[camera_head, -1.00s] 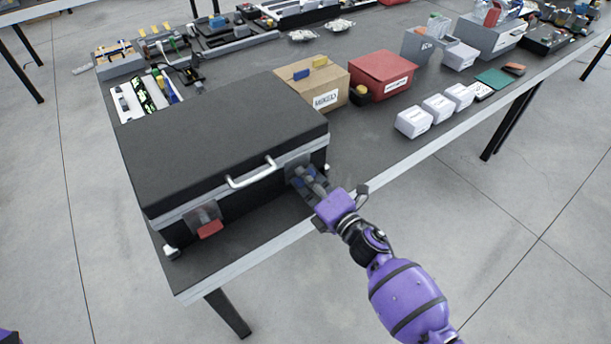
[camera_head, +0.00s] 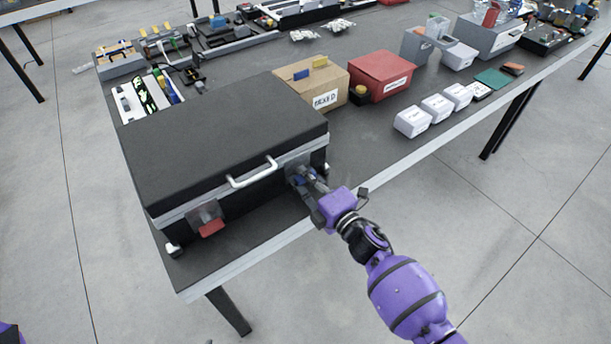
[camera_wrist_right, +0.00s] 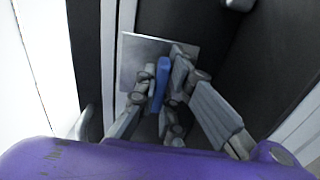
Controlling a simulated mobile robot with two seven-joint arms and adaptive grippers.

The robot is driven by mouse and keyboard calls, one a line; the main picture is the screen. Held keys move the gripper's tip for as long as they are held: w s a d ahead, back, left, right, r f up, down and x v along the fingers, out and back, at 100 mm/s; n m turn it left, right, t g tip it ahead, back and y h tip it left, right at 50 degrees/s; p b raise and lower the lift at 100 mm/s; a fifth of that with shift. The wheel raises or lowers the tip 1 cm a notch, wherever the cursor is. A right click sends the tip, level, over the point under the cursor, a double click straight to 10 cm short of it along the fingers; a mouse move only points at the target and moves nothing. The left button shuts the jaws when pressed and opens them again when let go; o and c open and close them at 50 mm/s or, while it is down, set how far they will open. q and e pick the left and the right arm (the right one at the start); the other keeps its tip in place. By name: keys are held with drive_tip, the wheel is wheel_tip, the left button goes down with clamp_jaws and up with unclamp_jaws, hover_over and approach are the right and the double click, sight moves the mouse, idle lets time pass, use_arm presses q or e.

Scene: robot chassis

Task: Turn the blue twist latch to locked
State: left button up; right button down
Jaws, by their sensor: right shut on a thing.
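A black case (camera_head: 225,135) with a light rim and a white handle (camera_head: 252,173) sits closed at the near end of the table. The blue twist latch (camera_head: 300,180) is on its front, right of the handle, mostly hidden by my right gripper (camera_head: 309,182). In the right wrist view the blue latch (camera_wrist_right: 161,82) stands out from a square metal plate (camera_wrist_right: 140,58), between the fingers of my right gripper (camera_wrist_right: 164,85). The fingers are shut on it. A red latch (camera_head: 211,227) is on the front, left of the handle. My left gripper is not in view.
A cardboard box (camera_head: 312,88), a red box (camera_head: 381,77) and several white boxes (camera_head: 412,122) stand on the table right of the case. The table's front edge (camera_head: 240,270) runs close below the latches. The floor in front is clear.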

drive_tip(key=c, duration=1.8)
unclamp_jaws()
drive_tip(key=shift+c, duration=0.2)
drive_tip(key=v, duration=1.2)
